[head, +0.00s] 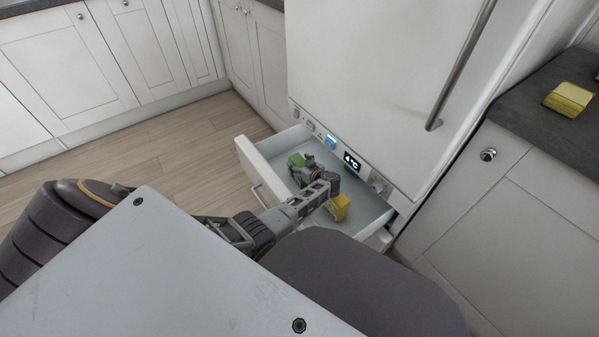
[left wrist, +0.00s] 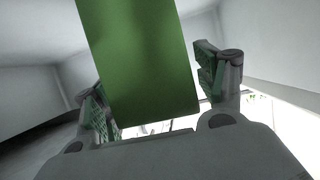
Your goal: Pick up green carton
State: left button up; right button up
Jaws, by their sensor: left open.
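The green carton (head: 296,160) is in the open drawer under the fridge, near the drawer's front left part, partly hidden by my left gripper. My left gripper (head: 303,172) reaches into the drawer right beside it. In the left wrist view, the green carton (left wrist: 142,60) stands large between the two open fingers of the left gripper (left wrist: 152,88). The left finger looks very close to the carton; a small gap shows at the right finger. I cannot tell whether either finger touches it. My right gripper is not in view.
A yellow carton (head: 340,207) is in the same drawer (head: 371,216), beside my left arm. The drawer's raised front and walls surround the gripper. A yellow item (head: 569,98) lies on the slate worktop (head: 545,122) at the right. The fridge door (head: 365,80) rises behind the drawer.

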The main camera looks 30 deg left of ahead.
pick_arm(q)
jog(key=c, duration=1.3)
jog(key=shift+r, duration=0.2)
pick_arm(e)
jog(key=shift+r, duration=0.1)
pick_arm(q)
jog(key=shift+r+p, duration=0.35)
jog(key=shift+p, duration=0.05)
notch_tip(320, 180, up, 6)
jog(key=p, duration=0.4)
jog(key=shift+r, duration=0.5)
jog(key=shift+r+p, duration=0.75)
jog(key=shift+r, duration=0.2)
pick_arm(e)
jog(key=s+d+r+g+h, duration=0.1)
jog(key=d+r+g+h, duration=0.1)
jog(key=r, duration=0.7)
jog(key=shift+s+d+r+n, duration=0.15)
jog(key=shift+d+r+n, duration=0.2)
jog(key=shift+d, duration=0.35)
